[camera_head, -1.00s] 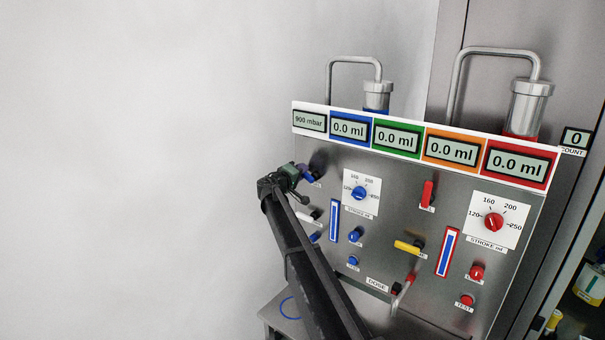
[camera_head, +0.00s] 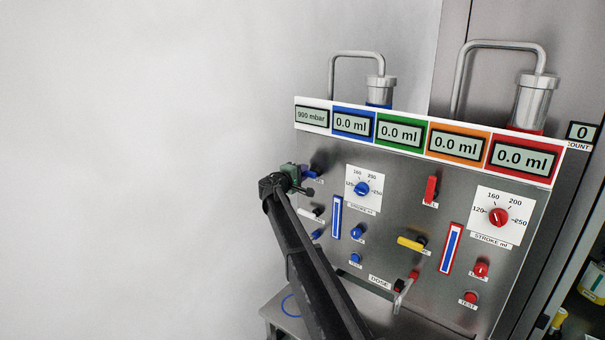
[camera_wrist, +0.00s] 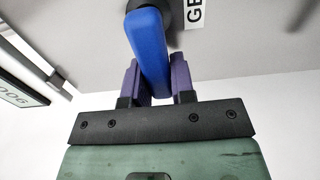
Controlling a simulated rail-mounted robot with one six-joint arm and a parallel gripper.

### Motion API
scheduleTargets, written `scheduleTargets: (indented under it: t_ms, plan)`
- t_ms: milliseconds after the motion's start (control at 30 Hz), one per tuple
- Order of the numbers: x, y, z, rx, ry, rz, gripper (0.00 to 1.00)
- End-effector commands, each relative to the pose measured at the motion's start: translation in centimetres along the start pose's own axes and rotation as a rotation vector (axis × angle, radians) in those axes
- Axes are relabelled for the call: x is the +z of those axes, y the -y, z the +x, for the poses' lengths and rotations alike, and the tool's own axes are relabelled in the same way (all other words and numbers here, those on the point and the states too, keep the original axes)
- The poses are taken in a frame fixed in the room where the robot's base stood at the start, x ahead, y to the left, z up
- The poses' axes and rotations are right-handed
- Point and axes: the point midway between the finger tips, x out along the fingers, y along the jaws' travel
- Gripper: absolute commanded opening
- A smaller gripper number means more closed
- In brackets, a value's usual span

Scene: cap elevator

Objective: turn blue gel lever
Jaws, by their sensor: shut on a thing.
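The blue gel lever (camera_wrist: 150,45) fills the upper middle of the wrist view, between the two purple fingers of my gripper (camera_wrist: 155,85). My gripper is shut on the lever, with one finger on each side of it. A label (camera_wrist: 194,12) beginning "GE" is beside its dark pivot. In the head view, my gripper (camera_head: 302,173) is at the panel's upper left, and the blue lever (camera_head: 315,171) shows partly there. Most of the lever is hidden by my gripper in that view.
The metal panel (camera_head: 400,205) carries a blue stroke dial (camera_head: 362,189), a red stroke dial (camera_head: 498,217), a white lever (camera_head: 311,213), a red lever (camera_head: 431,190) and a yellow lever (camera_head: 411,243) close together. Displays (camera_head: 350,124) run along its top. The left side is clear wall.

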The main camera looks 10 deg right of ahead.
Motion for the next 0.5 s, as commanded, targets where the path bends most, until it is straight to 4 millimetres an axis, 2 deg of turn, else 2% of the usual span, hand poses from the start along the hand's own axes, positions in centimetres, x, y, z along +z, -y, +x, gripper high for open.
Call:
scheduleTargets:
  t_ms: [167, 200, 300, 367, 500]
  plan:
    - [0.07, 0.07, -0.07, -0.001, 0.001, 0.000, 0.00]
    - [0.07, 0.07, -0.07, -0.001, 0.001, 0.000, 0.28]
    - [0.05, 0.05, -0.06, -0.001, 0.001, 0.000, 0.43]
    - [0.05, 0.04, -0.05, -0.001, 0.000, 0.000, 0.49]
    - [0.03, 0.02, -0.03, 0.000, 0.000, 0.000, 0.49]
